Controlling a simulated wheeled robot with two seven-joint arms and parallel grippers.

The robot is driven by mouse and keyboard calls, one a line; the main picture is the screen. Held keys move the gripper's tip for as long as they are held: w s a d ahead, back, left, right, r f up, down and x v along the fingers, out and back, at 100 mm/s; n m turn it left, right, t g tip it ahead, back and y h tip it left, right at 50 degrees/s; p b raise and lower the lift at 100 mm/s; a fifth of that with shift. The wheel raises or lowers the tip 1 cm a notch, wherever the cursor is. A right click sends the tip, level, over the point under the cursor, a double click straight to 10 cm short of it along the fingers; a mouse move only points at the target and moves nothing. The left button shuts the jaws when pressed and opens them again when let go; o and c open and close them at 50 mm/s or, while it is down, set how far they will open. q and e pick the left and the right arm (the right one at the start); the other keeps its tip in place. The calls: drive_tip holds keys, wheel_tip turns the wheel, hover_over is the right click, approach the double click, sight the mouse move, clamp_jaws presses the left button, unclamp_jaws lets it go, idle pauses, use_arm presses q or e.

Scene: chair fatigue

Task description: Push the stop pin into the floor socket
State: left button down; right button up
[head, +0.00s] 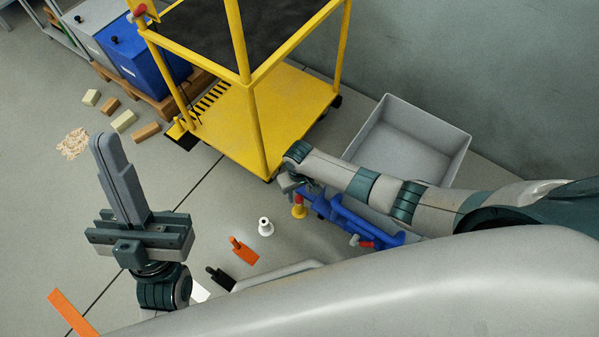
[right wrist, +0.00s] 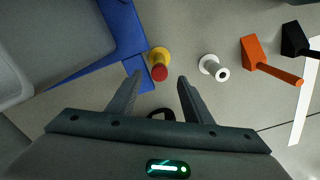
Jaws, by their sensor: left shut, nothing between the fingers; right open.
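A yellow piece with a red top, which looks like the stop pin (head: 299,210), stands upright on the floor beside the blue frame. In the right wrist view the stop pin (right wrist: 158,66) shows at the gap between the fingertips, its yellow base just beyond them. I cannot tell whether its base is the floor socket or how deep the pin sits. My right gripper (head: 291,184) is open and empty; its fingers (right wrist: 160,79) point toward the pin, with no clear contact. My left gripper (head: 99,142) is shut and empty, raised over the floor at the left.
A blue frame (head: 345,218) with red knobs lies right of the pin. A white flanged cylinder (head: 265,227), an orange wedge (head: 242,250) and a black wedge (head: 220,277) stand nearby. A yellow cart (head: 222,120) and grey bin (head: 410,140) are behind.

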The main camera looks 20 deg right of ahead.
wheel_tip(320, 180, up, 14)
drive_tip(key=p, duration=0.4)
drive_tip(key=shift+f, duration=0.25)
idle(0.7)
